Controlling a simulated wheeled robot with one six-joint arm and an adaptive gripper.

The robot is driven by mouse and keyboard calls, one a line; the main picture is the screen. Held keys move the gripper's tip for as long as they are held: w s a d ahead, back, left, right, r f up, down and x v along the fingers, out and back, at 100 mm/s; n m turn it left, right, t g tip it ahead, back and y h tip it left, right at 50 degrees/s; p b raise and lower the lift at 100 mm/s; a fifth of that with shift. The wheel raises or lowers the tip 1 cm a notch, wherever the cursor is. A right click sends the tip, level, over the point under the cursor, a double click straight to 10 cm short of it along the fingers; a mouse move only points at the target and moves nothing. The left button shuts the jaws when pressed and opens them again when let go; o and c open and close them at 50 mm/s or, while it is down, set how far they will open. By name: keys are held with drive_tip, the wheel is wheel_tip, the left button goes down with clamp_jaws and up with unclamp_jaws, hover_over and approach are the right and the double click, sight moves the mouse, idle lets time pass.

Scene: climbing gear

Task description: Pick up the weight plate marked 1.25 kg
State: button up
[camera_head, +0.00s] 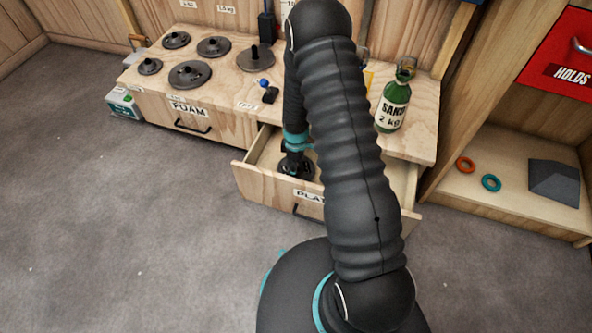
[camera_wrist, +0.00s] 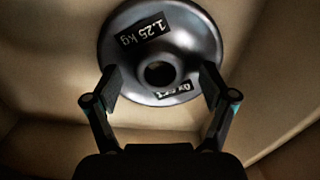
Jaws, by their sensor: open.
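The weight plate marked 1.25 kg (camera_wrist: 195,40) is a dark grey disc with a raised hub and a centre hole. It lies in the open drawer labelled "PLAT…" (camera_head: 254,187), its label upside down in the wrist view. My gripper (camera_wrist: 160,84) is open, its two fingers on either side of the hub in the picture. I cannot tell whether they touch the plate. In the head view my gripper (camera_head: 294,163) reaches down into the drawer, and my arm hides much of the drawer.
The wooden bench (camera_head: 228,93) holds several dark plates at left and a green "SAND 2 kg" bottle (camera_head: 393,104) at right. A closed drawer marked "FOAM" (camera_head: 222,129) is beside the open one. Drawer walls surround my gripper. An open shelf (camera_head: 520,205) stands at right.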

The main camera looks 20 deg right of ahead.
clamp_jaws()
idle(0.3)
